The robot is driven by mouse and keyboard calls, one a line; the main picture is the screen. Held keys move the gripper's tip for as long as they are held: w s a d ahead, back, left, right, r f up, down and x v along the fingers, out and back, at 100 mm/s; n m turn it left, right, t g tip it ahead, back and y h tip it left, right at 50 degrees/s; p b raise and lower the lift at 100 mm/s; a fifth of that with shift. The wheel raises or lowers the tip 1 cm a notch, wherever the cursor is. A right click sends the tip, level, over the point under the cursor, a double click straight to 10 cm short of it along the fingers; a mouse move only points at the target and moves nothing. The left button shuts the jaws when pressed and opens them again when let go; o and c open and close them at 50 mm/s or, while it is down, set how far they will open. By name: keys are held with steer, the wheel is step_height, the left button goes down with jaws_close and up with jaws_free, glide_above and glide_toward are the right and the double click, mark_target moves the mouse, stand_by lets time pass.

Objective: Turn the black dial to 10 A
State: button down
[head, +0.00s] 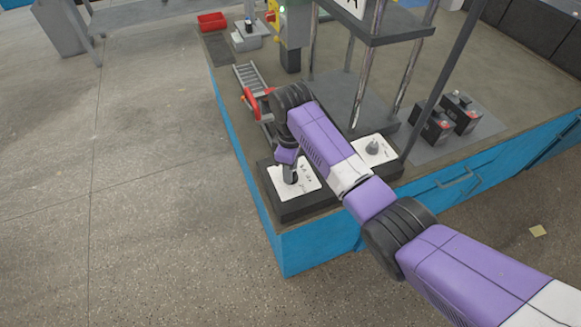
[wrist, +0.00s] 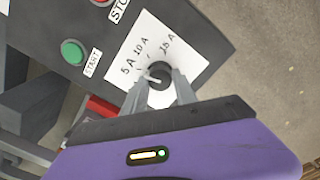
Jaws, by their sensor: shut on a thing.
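The black dial (wrist: 159,72) sits on a white plate (wrist: 188,62) marked 5 A, 10 A and 15 A in the wrist view. Its short white pointer mark seems to lie toward the 5 A side, though it is small and partly between the fingers. My gripper (wrist: 159,82) is shut on the dial, one finger on each side. In the head view my gripper (head: 290,176) reaches down onto the white plate (head: 306,184) of the dark box at the bench's near corner, and the dial is mostly hidden by it.
A green START button (wrist: 73,52) and a partly cut-off red button (wrist: 101,2) lie near the dial. A second white plate (head: 386,149) with a grey knob (head: 374,146) is to the right. Metal posts, black batteries (head: 434,126) and a red-ended roller track (head: 249,79) stand beyond.

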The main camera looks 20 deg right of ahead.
steer(key=m+p, duration=0.1)
steer(key=m, duration=0.1)
steer(key=m+p, duration=0.1)
steer(key=m, duration=0.1)
steer(key=shift+a+r+p, duration=0.1)
steer(key=shift+r+p, duration=0.1)
steer(key=shift+p, duration=0.1)
steer(key=shift+f+m+p, duration=0.1)
steer(key=shift+m+p, duration=0.55)
steer(key=shift+m, duration=1.05)
steer(key=shift+w, duration=0.1)
steer(key=c, duration=1)
jaws_free()
steer(key=shift+o, duration=0.2)
steer(key=shift+r, duration=3.9)
